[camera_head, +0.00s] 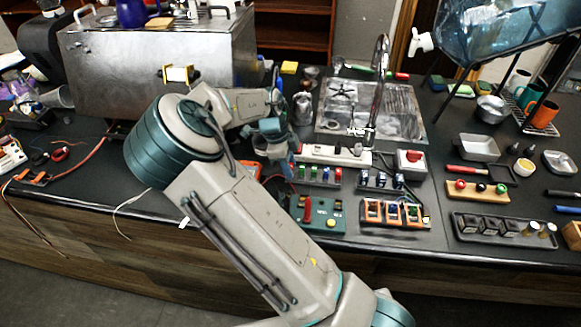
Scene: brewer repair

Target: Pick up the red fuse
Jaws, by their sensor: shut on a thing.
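My gripper (287,168) points down just left of a rack of small coloured parts (319,185) on the dark counter. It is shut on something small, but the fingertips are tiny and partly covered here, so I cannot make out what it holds. I cannot clearly pick out the red fuse. Small green, blue and red parts stand in the rack. A second rack with blue-topped parts (381,181) stands to its right.
A green board with a red lever (318,214) lies in front of the racks, beside an orange-framed block (394,214). A white power strip (334,155) lies behind. A metal brewer body (150,70) stands back left. The sink (370,107) is behind.

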